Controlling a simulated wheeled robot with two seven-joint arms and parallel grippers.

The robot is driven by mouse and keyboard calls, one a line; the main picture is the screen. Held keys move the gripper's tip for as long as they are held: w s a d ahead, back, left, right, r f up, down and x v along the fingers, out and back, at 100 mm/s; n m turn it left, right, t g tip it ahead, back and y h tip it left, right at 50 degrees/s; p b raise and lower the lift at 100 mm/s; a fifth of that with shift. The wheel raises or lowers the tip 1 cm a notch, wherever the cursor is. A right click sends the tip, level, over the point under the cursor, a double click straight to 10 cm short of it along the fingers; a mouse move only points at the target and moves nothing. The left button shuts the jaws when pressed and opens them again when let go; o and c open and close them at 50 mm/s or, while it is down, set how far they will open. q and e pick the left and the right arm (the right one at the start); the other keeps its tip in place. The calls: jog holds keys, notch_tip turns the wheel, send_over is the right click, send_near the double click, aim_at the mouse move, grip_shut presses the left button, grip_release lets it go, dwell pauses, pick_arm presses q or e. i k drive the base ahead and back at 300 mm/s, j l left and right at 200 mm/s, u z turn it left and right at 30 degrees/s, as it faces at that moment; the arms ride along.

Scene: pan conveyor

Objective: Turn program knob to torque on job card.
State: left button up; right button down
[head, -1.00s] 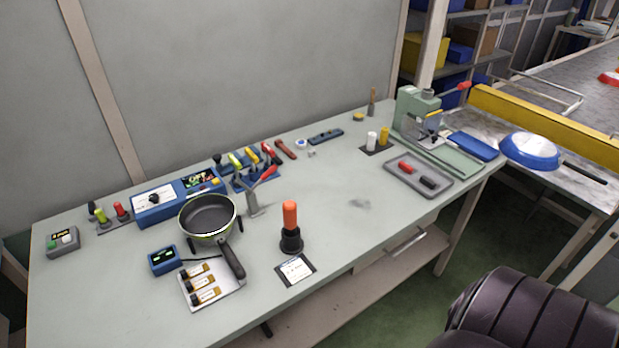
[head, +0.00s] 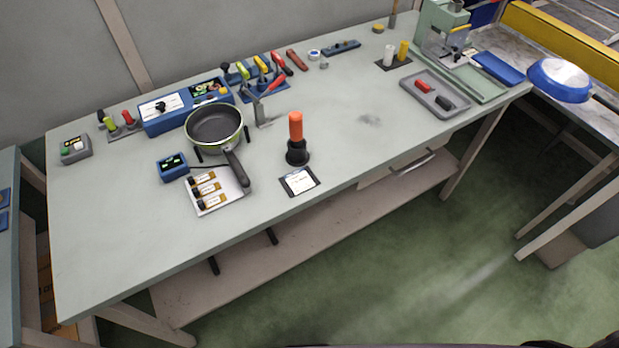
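A blue controller box (head: 184,107) stands at the back left of the workbench. Its white dial face carries a small black program knob (head: 161,104), and a dark display with coloured marks is on its right part. The knob's setting is too small to read. The job card (head: 299,181), white with a dark frame, lies near the bench's front edge; its print is not legible. An orange-handled driver (head: 296,139) stands upright in a black holder just behind the card. Neither of my grippers is in view.
A pan (head: 214,126) sits on a stand in front of the controller. A small blue display box (head: 172,167) and a tray of vials (head: 216,191) are near it. A green press (head: 444,40) and a grey tray (head: 436,96) are at right. The bench's left front is clear.

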aim_at(161, 106)
jog(key=l+u, duration=0.1)
jog(key=u, duration=0.95)
